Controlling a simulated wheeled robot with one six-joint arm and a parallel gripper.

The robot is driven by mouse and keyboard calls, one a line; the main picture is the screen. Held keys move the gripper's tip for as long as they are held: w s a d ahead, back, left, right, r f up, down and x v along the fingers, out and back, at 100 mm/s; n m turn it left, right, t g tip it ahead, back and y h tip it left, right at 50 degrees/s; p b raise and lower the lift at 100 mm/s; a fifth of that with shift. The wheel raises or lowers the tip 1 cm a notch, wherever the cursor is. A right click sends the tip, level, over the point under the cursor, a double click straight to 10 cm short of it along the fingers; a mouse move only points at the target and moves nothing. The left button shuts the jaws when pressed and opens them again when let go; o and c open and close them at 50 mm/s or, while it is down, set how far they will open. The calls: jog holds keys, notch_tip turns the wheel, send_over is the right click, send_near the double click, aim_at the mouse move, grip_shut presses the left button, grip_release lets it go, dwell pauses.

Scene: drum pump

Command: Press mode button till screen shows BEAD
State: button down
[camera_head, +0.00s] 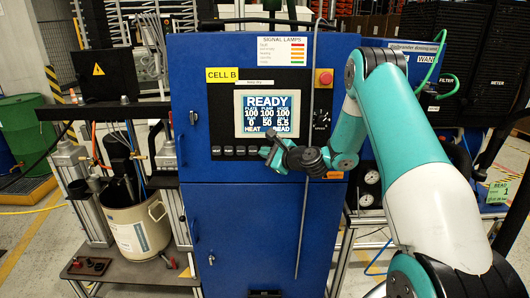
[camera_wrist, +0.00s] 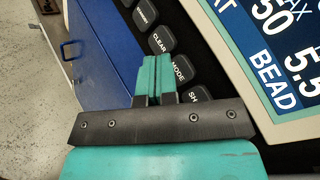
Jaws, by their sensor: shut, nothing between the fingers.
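The screen (camera_head: 267,114) on the blue cabinet's black panel reads READY at the top, with HEAT and BEAD in its bottom row. Its BEAD label also shows in the wrist view (camera_wrist: 275,80). The mode button (camera_wrist: 181,70), dark with the word MODE, sits in the button row below the screen, between CLEAR (camera_wrist: 160,41) and a partly hidden button starting SH. My gripper (camera_wrist: 157,60) is shut and empty, its teal fingertips right beside the CLEAR and MODE buttons. I cannot tell whether they touch. In the head view my gripper (camera_head: 270,143) is just below the screen's lower right.
A red emergency stop (camera_head: 324,78) and a black knob (camera_head: 322,114) are right of the screen. A thin grey rod (camera_head: 305,210) runs down the cabinet front close to my wrist. A pail (camera_head: 138,230) and pump stand are at the left.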

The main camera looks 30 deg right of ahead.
jog(key=shift+s+a+r+b, duration=0.2)
jog(key=shift+s+a, duration=0.25)
jog(key=shift+s, duration=0.25)
jog(key=shift+s+a+r+b, duration=0.1)
jog(key=shift+s+a+b, duration=0.1)
jog(key=shift+s+a, duration=0.4)
jog(key=shift+s+a+r+b, duration=0.2)
jog(key=shift+s+a, duration=0.15)
jog(key=shift+s, duration=0.4)
jog(key=s+a+r+n+g+y, duration=0.2)
jog(key=s+a+r+n+g, duration=0.15)
jog(key=a+n, duration=0.35)
jog(key=s+a+r+n+g+y, duration=0.25)
jog(key=s+a+n, duration=0.3)
jog(key=a, duration=0.35)
jog(key=s+a+r+n+g+y, duration=0.1)
jog(key=s+a+r+n+g, duration=0.1)
jog(key=s+a+n+g, duration=0.4)
jog(key=s+a+r+n+g+h, duration=0.1)
jog(key=s+n+h, duration=0.1)
jog(key=s+n, duration=0.5)
jog(key=s+a+n+g+h, duration=0.2)
jog(key=s+n, duration=0.5)
jog(key=s, duration=0.5)
jog(key=shift+a+r+h, duration=0.25)
jog(key=shift+r+h, duration=0.1)
jog(key=shift+h, duration=0.1)
